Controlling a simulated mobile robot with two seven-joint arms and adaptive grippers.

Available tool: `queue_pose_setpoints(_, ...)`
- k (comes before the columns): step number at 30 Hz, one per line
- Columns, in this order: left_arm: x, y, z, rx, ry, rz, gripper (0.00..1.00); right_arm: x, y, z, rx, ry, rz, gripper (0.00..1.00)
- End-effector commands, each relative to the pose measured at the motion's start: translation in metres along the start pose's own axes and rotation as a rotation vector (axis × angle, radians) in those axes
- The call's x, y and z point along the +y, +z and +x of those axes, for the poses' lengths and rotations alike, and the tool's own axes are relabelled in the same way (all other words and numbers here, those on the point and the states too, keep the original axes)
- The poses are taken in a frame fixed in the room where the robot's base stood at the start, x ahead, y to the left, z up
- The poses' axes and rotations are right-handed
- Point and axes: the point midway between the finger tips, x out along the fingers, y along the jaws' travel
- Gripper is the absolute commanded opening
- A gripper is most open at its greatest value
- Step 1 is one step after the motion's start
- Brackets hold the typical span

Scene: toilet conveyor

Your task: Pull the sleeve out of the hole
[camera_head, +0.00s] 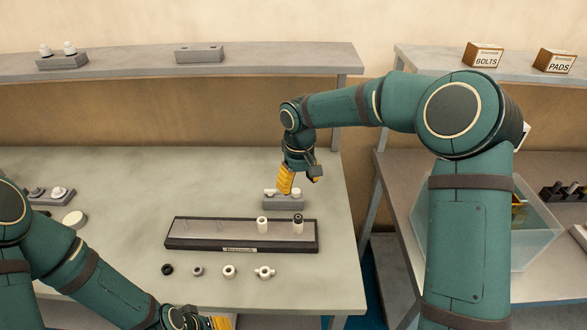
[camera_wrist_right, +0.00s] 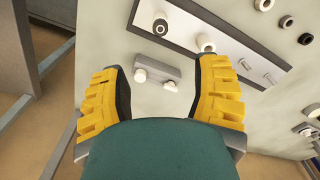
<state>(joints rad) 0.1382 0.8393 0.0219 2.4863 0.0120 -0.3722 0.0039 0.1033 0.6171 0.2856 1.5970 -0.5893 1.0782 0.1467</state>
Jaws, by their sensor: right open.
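A small grey block (camera_head: 283,204) stands on the table behind the tray, with two short whitish parts on it. The block also shows between my right fingers in the wrist view (camera_wrist_right: 156,67), with a white part near each end. My right gripper (camera_head: 299,184) is open and empty just above this block, its yellow fingers pointing down. A white sleeve (camera_head: 262,225) and a dark-topped sleeve (camera_head: 298,224) stand upright on the long dark-rimmed tray (camera_head: 205,247). I cannot tell which sleeve is meant. My left gripper (camera_head: 217,322) is low at the front edge, mostly cut off.
Another grey block (camera_head: 45,196) and a white disc (camera_head: 75,219) are at the left. A clear bin (camera_head: 535,233) stands on the right table. Grey shelves run along the back.

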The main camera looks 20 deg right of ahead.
Motion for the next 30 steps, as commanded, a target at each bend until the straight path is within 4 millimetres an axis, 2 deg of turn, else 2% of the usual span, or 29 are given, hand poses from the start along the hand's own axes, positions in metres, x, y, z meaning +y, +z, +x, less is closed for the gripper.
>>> queue_pose_setpoints(5, 0.000, 0.001, 0.001, -0.001, 0.000, 0.000, 0.47, 0.000, 0.000, 0.015, -0.003, -0.001, 0.000, 0.62)
queue_pose_setpoints(21, -0.002, 0.001, 0.007, -0.001, -0.002, 0.000, 0.47, -0.001, 0.001, 0.108, -0.003, -0.003, -0.001, 0.62)
queue_pose_setpoints(30, -0.003, 0.001, 0.008, -0.001, -0.002, 0.000, 0.47, -0.001, 0.001, 0.136, -0.002, -0.002, 0.000, 0.62)
